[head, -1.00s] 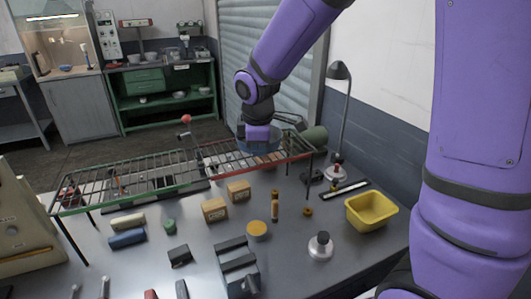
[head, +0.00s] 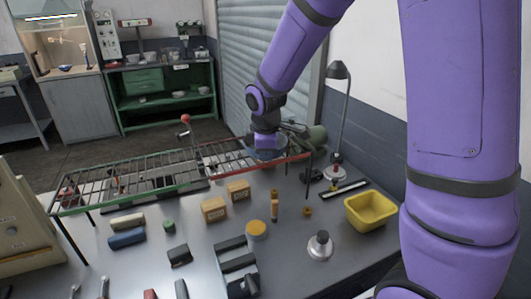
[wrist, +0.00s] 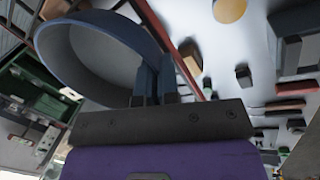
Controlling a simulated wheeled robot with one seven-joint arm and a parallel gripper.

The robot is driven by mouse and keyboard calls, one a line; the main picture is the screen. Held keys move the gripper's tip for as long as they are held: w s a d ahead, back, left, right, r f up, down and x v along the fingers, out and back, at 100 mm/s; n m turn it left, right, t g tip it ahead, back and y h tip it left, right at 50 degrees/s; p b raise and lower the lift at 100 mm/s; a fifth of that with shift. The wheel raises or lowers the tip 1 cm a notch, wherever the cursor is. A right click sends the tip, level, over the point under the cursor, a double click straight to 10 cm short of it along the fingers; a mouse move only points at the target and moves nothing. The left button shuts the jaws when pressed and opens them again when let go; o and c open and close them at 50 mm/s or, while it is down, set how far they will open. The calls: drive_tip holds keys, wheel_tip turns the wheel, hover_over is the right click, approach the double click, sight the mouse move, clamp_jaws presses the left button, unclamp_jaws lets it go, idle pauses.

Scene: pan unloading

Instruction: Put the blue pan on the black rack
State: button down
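The blue pan (head: 270,154) is at the right end of the rack in the head view. It fills the upper left of the wrist view (wrist: 95,50), where its grey inside and blue wall show. My gripper (head: 264,143) is over the pan. In the wrist view its two fingers (wrist: 156,72) are close together at the pan's rim, shut on it. The long wire rack (head: 130,187) has dark bars with green and red edge rails and stands on thin legs. I cannot tell whether the pan touches it.
A yellow bin (head: 371,212) and a desk lamp (head: 340,72) stand at the right. Tan boxes (head: 214,209), a silver knobbed weight (head: 320,246) and several small blocks lie on the grey table before the rack. A green cabinet (head: 160,85) stands behind.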

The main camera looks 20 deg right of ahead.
drive_tip(key=c, duration=1.4)
unclamp_jaws()
drive_tip(key=shift+f, duration=0.1)
drive_tip(key=shift+o, duration=0.2)
drive_tip(key=v, duration=1.2)
drive_tip(key=shift+r, duration=0.2)
drive_tip(key=s+d+r+m+t, duration=0.1)
drive_tip(key=s+m, duration=0.5)
drive_tip(key=s, duration=0.6)
drive_tip(key=s+d+r+m+t+y, duration=0.1)
drive_tip(key=s+d+r+m, duration=0.3)
drive_tip(key=s+m, duration=0.3)
drive_tip(key=s+r, duration=0.1)
drive_tip(key=s, duration=0.4)
drive_tip(key=shift+s+r+m+t, duration=0.2)
drive_tip(key=shift+r+m+t, duration=0.1)
drive_tip(key=shift+r+t, duration=0.1)
